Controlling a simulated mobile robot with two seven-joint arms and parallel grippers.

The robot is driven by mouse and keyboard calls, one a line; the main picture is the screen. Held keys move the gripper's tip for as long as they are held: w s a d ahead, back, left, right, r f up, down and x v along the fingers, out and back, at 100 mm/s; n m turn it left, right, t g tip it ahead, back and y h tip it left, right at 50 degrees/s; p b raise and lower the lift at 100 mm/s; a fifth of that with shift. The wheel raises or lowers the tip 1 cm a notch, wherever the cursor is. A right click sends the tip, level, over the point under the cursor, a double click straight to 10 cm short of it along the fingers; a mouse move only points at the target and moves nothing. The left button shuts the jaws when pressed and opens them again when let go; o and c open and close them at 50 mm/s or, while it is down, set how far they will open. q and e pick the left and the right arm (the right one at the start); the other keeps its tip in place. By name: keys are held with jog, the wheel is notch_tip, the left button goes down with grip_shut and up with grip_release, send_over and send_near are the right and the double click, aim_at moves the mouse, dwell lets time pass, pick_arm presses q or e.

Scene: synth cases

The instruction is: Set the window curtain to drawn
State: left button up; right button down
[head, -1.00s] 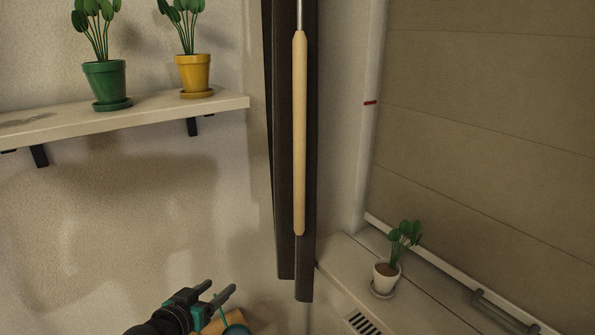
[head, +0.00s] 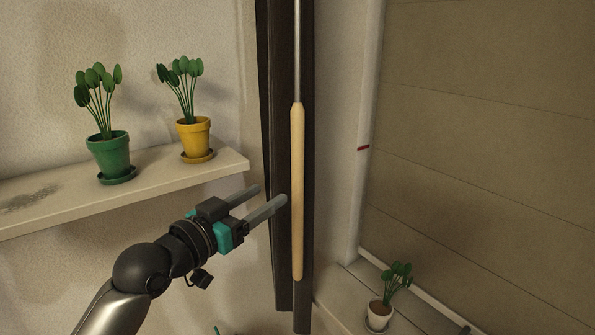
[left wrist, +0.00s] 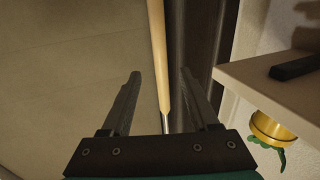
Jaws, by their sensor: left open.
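The dark curtain (head: 282,75) hangs as a narrow bunch at the left side of the window recess. A pale wooden wand (head: 297,190) hangs upright in front of it from a thin metal rod. My left gripper (head: 270,195) is open and empty, its fingertips just left of the wand in the head view. In the left wrist view, the wand (left wrist: 159,50) shows between the two open fingers (left wrist: 161,74), seemingly beyond them. The curtain (left wrist: 200,40) is to its right there. I cannot tell whether a finger touches anything. My right gripper is not in view.
A wall shelf (head: 60,205) bears a green pot (head: 109,157) and a yellow pot (head: 194,137) with plants, close above my left arm. A white potted plant (head: 379,315) stands on the sill. A beige panelled surface (head: 480,150) fills the right side.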

aim_at(294, 178)
pick_arm(q)
jog(key=p+x, duration=0.1)
jog(key=x, duration=1)
jog(key=shift+p, duration=0.35)
jog(key=shift+c, duration=0.3)
jog(key=shift+a, duration=0.1)
grip_shut()
dwell(0.6)
